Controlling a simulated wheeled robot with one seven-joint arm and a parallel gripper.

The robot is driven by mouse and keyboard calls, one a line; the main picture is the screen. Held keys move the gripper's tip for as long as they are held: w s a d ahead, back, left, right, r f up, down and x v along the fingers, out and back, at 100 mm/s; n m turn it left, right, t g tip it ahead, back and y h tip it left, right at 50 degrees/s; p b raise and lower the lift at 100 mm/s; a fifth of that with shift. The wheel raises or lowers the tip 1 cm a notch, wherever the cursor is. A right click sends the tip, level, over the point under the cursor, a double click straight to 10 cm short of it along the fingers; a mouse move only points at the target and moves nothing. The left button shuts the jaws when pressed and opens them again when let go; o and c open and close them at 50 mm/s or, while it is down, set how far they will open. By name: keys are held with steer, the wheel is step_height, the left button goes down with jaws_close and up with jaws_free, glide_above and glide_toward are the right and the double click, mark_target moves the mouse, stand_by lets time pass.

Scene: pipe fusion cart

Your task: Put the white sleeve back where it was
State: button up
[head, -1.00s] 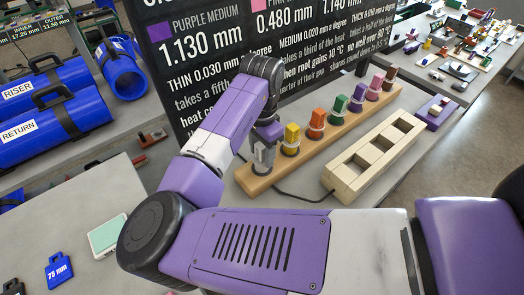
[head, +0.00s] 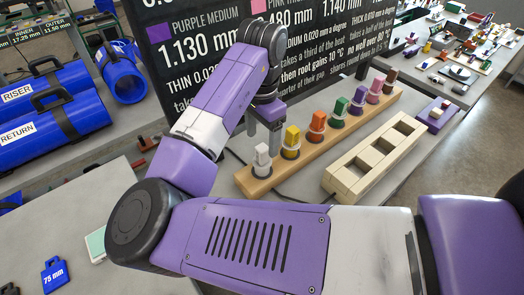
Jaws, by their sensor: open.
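The white sleeve (head: 262,160) stands upright at the near left end of the wooden rack (head: 332,141), with a dark ring at its foot. My gripper (head: 274,145) is open, pointing down just behind and above it, to the right in the picture. It appears apart from the sleeve, with nothing visible between its fingers. Yellow (head: 291,142), orange (head: 317,126) and green (head: 339,112) pieces follow along the rack, then purple, pink and brown ones.
A cream block with square openings (head: 345,178) lies in front of the rack. A dark text board (head: 330,50) stands close behind my wrist. Blue cylinders (head: 50,105) are at left. A black cable runs by the rack's near end.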

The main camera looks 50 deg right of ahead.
steer(key=shift+r, duration=2.65)
